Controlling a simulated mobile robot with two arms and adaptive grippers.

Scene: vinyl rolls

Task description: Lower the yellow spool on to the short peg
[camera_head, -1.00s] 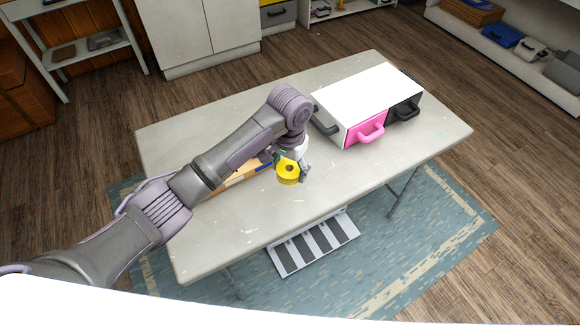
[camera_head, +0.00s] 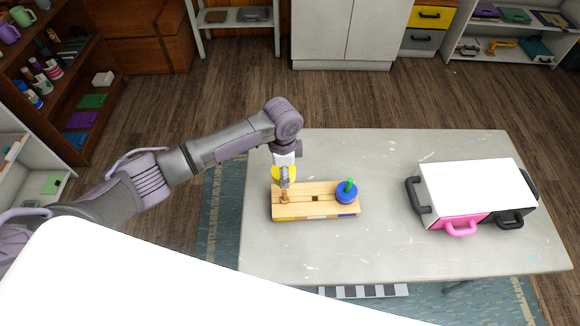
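The yellow spool (camera_head: 284,173) is in my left gripper (camera_head: 284,180), which is shut on it and partly covers it. The spool appears to be held above the left end of a wooden peg board (camera_head: 318,207). A short brown peg (camera_head: 285,198) shows just below the gripper on that end; its top is partly hidden, and I cannot tell the gap between spool and peg. A blue spool (camera_head: 347,195) sits around a green peg (camera_head: 350,184) at the board's right end. My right gripper is not in view.
The board lies on a pale grey table (camera_head: 385,250). A white box (camera_head: 477,187) with pink and black handles stands to the right. The table between board and box is clear. Shelves line the left and back of the room.

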